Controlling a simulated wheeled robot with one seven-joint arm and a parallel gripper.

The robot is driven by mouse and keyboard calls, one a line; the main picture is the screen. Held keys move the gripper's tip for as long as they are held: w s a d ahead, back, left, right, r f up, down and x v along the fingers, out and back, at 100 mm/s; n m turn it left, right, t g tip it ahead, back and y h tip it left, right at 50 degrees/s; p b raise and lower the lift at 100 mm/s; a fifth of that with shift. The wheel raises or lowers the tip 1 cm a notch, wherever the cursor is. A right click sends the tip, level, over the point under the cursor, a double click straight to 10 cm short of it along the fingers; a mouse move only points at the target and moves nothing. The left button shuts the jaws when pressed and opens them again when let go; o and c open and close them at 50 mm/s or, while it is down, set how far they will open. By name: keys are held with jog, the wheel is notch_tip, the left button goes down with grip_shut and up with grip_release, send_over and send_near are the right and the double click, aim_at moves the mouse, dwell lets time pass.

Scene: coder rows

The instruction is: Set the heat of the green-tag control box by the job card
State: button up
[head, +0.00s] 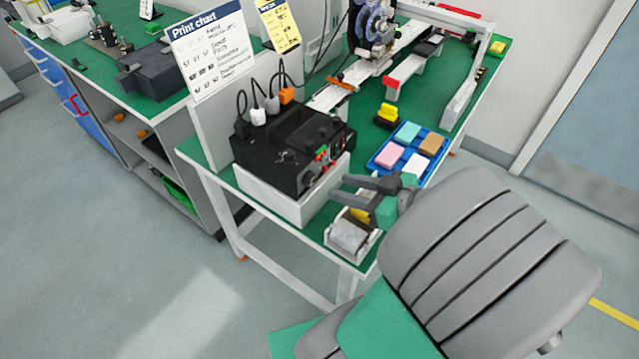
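A black control box (300,130) with a white lower casing (270,195) stands on the near end of the green-topped bench. Its sloped front panel has a dark knob and small red and green parts, too small to read; I cannot make out a green tag for certain. A white "Print chart" board (207,55) and a yellow card (279,26) stand behind it; most of their text is not legible. My gripper (337,188) is just right of the box's front, its two dark fingers apart with nothing visible between them. I cannot tell whether it touches the box.
A blue tray (378,164) with coloured blocks and a yellow-and-black item (388,115) stand right of the box. A white holder with a grey roll (350,237) sits below my gripper. Plugs and cables rise behind the box. A conveyor-like machine (400,40) fills the bench's far end.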

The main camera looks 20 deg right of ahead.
aim_at(314, 181)
jog(key=b+x, duration=0.2)
jog(key=x, duration=0.5)
jog(key=shift+w+a+f, duration=0.15)
jog(key=shift+w+a, duration=0.05)
jog(key=shift+a, duration=0.05)
grip_shut()
